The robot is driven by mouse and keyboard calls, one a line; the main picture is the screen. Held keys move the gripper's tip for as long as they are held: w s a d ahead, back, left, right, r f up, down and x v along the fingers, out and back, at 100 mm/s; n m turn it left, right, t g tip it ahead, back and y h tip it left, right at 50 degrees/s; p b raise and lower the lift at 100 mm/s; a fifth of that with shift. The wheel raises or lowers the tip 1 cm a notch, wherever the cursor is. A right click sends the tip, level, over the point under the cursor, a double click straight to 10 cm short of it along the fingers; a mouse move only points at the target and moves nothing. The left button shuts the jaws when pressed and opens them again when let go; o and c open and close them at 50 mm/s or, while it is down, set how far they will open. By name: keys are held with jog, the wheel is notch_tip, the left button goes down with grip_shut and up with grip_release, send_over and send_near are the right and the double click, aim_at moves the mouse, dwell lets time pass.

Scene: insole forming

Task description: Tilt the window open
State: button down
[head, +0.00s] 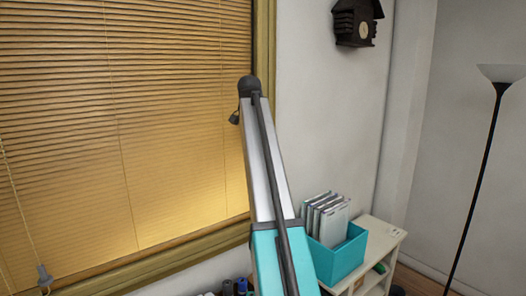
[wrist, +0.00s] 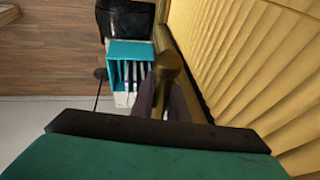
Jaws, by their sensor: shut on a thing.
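The window's wooden frame (head: 264,60) stands at the left in the head view, and closed yellow slatted blinds (head: 120,110) cover its pane. In the wrist view the blinds (wrist: 265,70) run along the right side. A brass-coloured handle (wrist: 169,64) stands up in the middle of the wrist view, beside the frame. My gripper (wrist: 164,95) is shut on this handle, with the dark fingers on both sides of it. The window's tilt cannot be judged behind the blinds.
A turquoise box (head: 340,256) with several upright folders stands on a white shelf (head: 384,236) right of my arm. A floor lamp (head: 479,165) stands farther right, and a dark cuckoo clock (head: 357,22) hangs on the wall. A blind cord pull (head: 44,277) hangs at lower left.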

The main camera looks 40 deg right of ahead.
jog(key=shift+s+f, duration=0.1)
jog(key=shift+f, duration=0.05)
jog(key=shift+t, duration=0.8)
jog(key=s+b, duration=0.1)
jog(key=s, duration=0.1)
jog(key=s+f, duration=0.1)
jog(key=s, duration=0.2)
jog(key=shift+s+f+b, duration=0.1)
jog(key=shift+b, duration=0.3)
jog(key=c, duration=1.7)
grip_release()
jog(key=shift+c, duration=0.2)
